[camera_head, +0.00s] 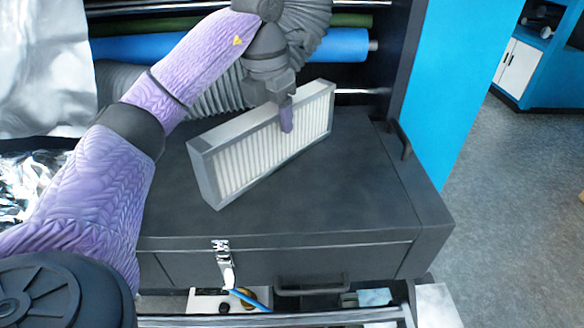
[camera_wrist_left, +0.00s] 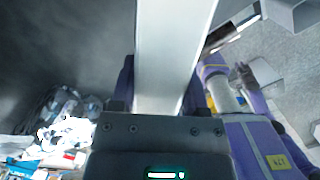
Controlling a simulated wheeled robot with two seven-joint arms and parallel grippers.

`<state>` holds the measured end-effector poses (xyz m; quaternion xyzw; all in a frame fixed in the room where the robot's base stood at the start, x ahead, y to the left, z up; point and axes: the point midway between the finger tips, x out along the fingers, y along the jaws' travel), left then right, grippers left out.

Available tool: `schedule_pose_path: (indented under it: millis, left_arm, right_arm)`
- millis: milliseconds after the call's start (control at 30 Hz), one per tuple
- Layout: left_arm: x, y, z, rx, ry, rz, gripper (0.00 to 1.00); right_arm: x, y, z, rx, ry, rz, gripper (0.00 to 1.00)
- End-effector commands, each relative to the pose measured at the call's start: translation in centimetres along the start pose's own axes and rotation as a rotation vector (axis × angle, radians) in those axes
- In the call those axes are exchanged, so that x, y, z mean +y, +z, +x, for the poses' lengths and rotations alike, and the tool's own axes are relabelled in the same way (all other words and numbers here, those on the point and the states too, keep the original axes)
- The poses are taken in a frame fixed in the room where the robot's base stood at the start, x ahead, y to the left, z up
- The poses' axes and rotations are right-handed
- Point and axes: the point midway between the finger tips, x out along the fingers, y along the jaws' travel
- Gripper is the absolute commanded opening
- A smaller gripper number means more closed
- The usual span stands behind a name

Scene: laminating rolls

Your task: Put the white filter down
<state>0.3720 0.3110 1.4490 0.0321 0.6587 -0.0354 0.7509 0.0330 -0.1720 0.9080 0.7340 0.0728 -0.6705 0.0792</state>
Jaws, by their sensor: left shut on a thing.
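The white filter (camera_head: 240,165) is a pleated rectangular panel in a grey frame. In the head view it stands on its long edge at a slant, on or just above the dark box lid (camera_head: 330,195); I cannot tell whether it touches. My left gripper (camera_head: 286,120) is shut on its top edge near the middle, with one purple fingertip showing on the pleated face. In the left wrist view the filter's pale edge (camera_wrist_left: 173,50) runs up between the fingers. The far finger is hidden behind the filter in the head view. My right gripper is not in the head view.
The dark box has a latch (camera_head: 225,268) and a handle (camera_head: 312,287) on its front. Behind are a grey ribbed hose (camera_head: 215,100) and a blue roll (camera_head: 345,45). Silver foil (camera_head: 45,75) lies at left. The lid's front and right are clear.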

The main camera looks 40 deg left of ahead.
Motion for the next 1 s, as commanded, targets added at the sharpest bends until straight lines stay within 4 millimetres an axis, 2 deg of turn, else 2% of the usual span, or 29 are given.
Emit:
schedule_pose_path:
  millis: [33,67,400,500,733,767,900,933,1000]
  left_arm:
    - [-0.1,-0.3,1.7,0.006,-0.003,0.002,0.0]
    - [-0.1,-0.4,2.6,0.006,-0.003,0.001,0.0]
    - [0.0,-1.2,8.7,0.007,-0.001,0.0,0.0]
    - [0.0,-1.3,9.4,0.003,-0.001,0.001,0.0]
    - [0.0,-1.3,9.5,0.001,-0.001,0.001,0.0]
    - [0.0,-1.3,9.6,0.002,-0.001,0.001,0.61]
    - [0.0,-1.3,9.6,0.002,-0.001,0.001,0.9]
    - [0.0,-1.3,9.5,0.002,-0.001,0.001,0.94]
    - [0.0,-1.3,9.5,0.002,-0.001,0.001,0.94]
  right_arm:
    - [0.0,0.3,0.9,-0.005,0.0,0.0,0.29]
    - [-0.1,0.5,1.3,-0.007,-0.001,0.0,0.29]
    - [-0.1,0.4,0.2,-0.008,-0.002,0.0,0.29]
    - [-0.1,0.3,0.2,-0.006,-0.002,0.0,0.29]
    - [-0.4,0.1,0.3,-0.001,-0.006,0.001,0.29]
    - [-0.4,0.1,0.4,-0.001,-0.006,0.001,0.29]
    - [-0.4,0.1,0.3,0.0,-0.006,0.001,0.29]
    - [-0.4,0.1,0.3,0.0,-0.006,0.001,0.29]
    - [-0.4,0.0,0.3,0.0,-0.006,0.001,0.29]
